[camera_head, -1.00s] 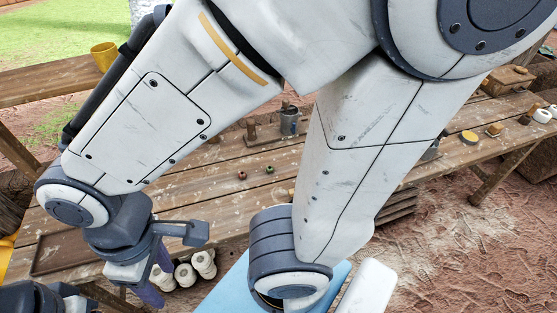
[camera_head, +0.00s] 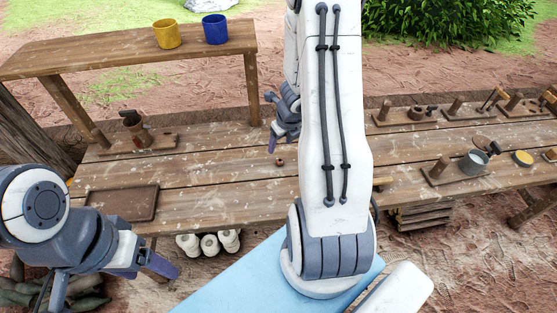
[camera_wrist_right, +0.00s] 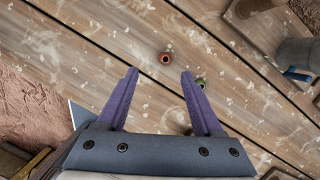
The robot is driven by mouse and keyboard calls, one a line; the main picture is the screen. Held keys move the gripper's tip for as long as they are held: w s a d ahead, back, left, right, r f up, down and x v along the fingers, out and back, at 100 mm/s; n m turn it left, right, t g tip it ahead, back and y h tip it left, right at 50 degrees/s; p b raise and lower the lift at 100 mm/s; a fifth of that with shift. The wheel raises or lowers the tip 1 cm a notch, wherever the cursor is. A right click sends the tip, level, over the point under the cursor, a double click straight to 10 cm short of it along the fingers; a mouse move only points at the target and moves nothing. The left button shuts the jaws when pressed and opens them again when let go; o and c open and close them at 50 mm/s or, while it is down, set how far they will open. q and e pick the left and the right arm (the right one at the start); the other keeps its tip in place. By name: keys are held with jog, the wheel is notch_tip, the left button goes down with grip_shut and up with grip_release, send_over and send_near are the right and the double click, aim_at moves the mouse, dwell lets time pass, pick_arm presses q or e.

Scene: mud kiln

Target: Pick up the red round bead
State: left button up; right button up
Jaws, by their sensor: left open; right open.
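The red round bead (camera_head: 280,161) lies on the wooden table, beside my right arm in the head view. In the right wrist view the red bead (camera_wrist_right: 166,58) shows a dark hole and lies just beyond the fingertips, roughly in line with the gap between them. My right gripper (camera_wrist_right: 160,73) is open and empty, pointing down over the table; in the head view the right gripper (camera_head: 273,142) is partly hidden by my arm. A green bead (camera_wrist_right: 199,83) lies by the right-hand finger, partly covered by it. My left gripper (camera_head: 160,265) is open at the table's front left.
A shallow wooden tray (camera_head: 122,203) lies at the table's left. A raised shelf (camera_head: 120,57) holds a yellow cup (camera_head: 167,34) and a blue cup (camera_head: 215,29). A metal mug (camera_head: 472,164) stands at the right. White jars (camera_head: 209,245) sit below the table.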

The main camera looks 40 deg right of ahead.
jog(key=m+b, duration=0.1)
jog(key=b, duration=0.3)
send_over(281, 162)
jog(key=s, duration=0.1)
notch_tip(281, 162, down, 6)
jog(key=shift+r, duration=0.2)
jog(key=b+x, duration=0.3)
jog(key=x, duration=0.1)
jog(key=shift+f, duration=0.45)
jog(key=shift+w+f+b, duration=0.1)
jog(key=shift+f+b, duration=0.2)
grip_shut()
